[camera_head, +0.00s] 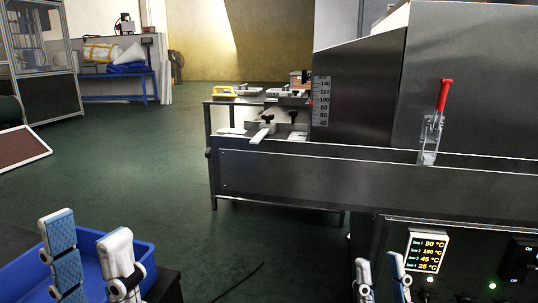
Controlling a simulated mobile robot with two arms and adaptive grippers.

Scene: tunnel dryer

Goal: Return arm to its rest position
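My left gripper (88,242) is at the bottom left, in front of or over a blue bin (150,252). Its two white, blue-padded fingers stand apart with nothing between them. My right gripper (379,262) is at the bottom, just left of the dryer's control panel. Only its finger ends show; they are apart, with no object visible between them. Most of both arms is out of view below the picture. I cannot tell how far the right gripper is from the machine.
The metal tunnel dryer (300,172) fills the right side, with a red-handled clamp (442,96) and a lit temperature display (428,250). A brown-red panel (18,148) lies at left. A blue bench (112,76) stands at the back. The green floor between is mostly clear.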

